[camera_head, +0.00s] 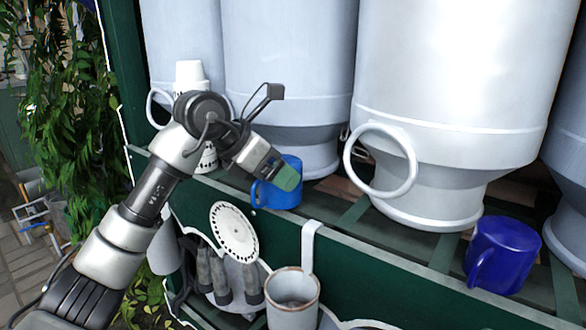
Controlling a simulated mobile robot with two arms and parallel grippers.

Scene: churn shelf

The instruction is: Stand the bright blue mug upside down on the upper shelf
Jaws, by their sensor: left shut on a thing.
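The bright blue mug (283,197) is at the front edge of the upper shelf (340,205), left of centre, with its handle to the left. My left gripper (284,178) reaches in from the left and is shut on the mug, its fingers covering part of the mug's upper side. Whether the mug's mouth faces up or down is hard to tell, and so is whether it rests fully on the slats. My right gripper is not in view.
Large pale metal churns (450,90) fill the back of the shelf. A darker blue mug (503,255) stands at the right front. White stacked cups (190,72) are behind my left arm. Below hang a grey mug-like pot (293,300) and a white perforated disc (233,232).

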